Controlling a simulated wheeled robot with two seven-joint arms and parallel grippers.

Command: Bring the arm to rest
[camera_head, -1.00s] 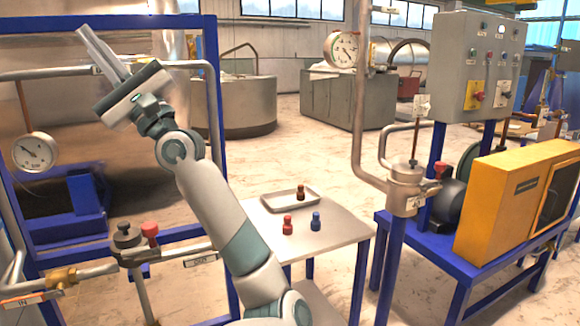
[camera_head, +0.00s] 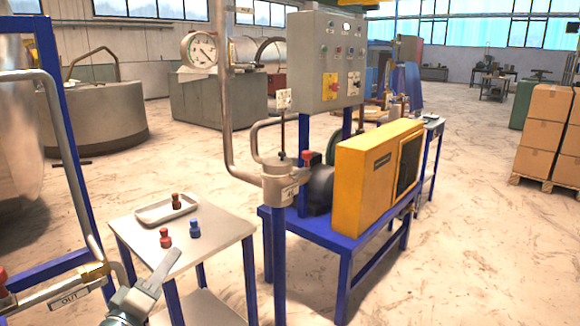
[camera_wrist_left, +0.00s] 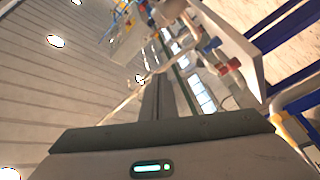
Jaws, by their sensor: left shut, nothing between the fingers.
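My left gripper (camera_head: 168,266) is low in the head view, in front of the small table's near edge, with its fingers pointing up and to the right. Its fingers are together with nothing between them. In the left wrist view the shut dark fingers (camera_wrist_left: 165,98) rise from the gripper body with its green light. My right gripper is in neither view.
The small table (camera_head: 222,232) bears a tray (camera_head: 150,217) with a brown knobbed piece (camera_head: 176,201), plus a red piece (camera_head: 165,238) and a blue piece (camera_head: 195,229). A pipe frame (camera_head: 52,110) stands left; a yellow-housed pump (camera_head: 365,178) stands on a blue bench. Open floor lies right.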

